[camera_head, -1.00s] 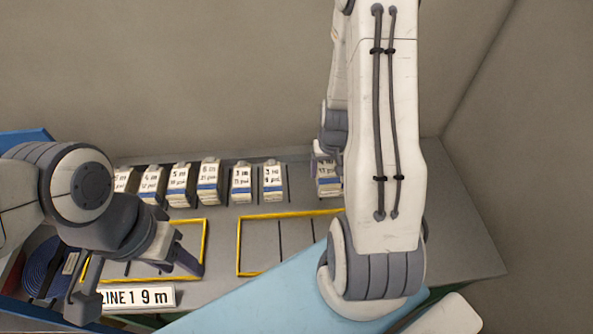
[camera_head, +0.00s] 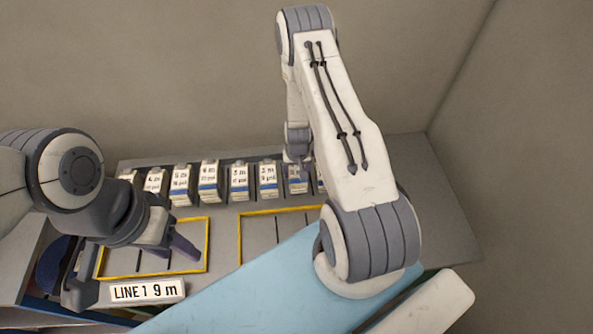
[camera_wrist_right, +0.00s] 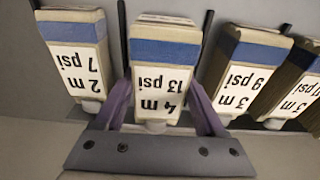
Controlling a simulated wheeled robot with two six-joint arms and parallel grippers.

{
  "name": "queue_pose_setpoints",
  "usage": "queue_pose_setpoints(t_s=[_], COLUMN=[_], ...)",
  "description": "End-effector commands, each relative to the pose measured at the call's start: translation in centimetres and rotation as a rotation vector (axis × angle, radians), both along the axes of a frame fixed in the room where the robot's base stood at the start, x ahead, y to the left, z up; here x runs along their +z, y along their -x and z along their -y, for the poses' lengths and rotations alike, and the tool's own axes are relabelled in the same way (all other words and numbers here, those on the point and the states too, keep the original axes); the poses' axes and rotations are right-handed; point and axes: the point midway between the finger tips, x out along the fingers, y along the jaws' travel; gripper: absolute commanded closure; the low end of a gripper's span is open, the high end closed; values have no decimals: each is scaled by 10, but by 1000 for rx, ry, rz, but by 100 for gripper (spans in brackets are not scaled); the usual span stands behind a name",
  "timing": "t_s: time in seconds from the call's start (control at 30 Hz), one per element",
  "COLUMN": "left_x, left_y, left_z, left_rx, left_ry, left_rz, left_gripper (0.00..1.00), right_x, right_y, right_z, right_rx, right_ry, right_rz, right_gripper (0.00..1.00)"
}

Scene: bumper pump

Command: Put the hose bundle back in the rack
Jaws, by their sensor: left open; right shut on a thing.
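My right gripper (camera_wrist_right: 162,125) is shut on a hose bundle (camera_wrist_right: 160,80), a beige block with a blue band and a label reading 4 m, 13 psi. The bundle is in the rack row (camera_head: 223,168), between the 3 m, 9 psi bundle (camera_wrist_right: 245,75) and the 2 m, 7 psi bundle (camera_wrist_right: 75,55). In the head view the held bundle (camera_head: 297,182) is partly hidden by my right gripper (camera_head: 298,160). I cannot tell whether it is fully seated. My left gripper (camera_head: 130,265) is open and empty over the left yellow-framed area (camera_head: 207,245).
Several other labelled bundles stand in the row to the left. A LINE 1 9 m sign (camera_head: 147,291) lies in front. A dark blue coil (camera_head: 50,262) is at far left. A light blue surface (camera_head: 240,295) covers the front. The right yellow frame (camera_head: 239,240) looks empty.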

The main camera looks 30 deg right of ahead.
Motion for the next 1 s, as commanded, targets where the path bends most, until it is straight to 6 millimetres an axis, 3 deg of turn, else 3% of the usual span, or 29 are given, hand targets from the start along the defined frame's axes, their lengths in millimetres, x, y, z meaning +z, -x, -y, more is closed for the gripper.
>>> queue_pose_setpoints(t_s=[0.4,0.43,0.47,0.5,0.83,1.0], left_x=[-4,-2,-2,-2,2,-2], left_y=[0,0,0,0,0,0], left_z=[0,0,0,0,0,0], left_rx=[0,0,0,0,0,0], left_ry=[0,0,0,0,0,0], left_rz=[0,0,0,0,0,0], left_gripper=[50,50,50,50,50,50], right_x=[-6,-5,-5,-4,2,28], right_y=[-1,0,0,0,0,1], right_z=[0,0,0,0,0,-1], right_rx=[0,0,0,0,0,0], right_ry=[1,0,0,0,1,2], right_rz=[2,1,1,1,2,6], right_gripper=[100,16,5,0,0,0])
